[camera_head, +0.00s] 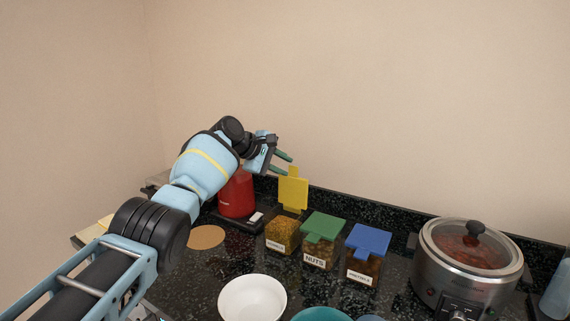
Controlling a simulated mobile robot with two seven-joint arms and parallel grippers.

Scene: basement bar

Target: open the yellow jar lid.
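The yellow lid (293,194) stands tilted up, nearly upright, at the back of its square glass jar (282,237), which holds yellowish-brown contents. My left gripper (288,165) is just above and left of the raised lid. Its two dark green fingers are apart with nothing visible between them. I cannot tell whether a finger touches the lid's upper edge. My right gripper is not in view.
Beside the yellow jar stand a green-lidded jar (322,243) and a blue-lidded jar (367,252), both shut. A slow cooker (468,270) is at the right. A red appliance (236,197) stands behind my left arm. A white bowl (252,298) sits in front.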

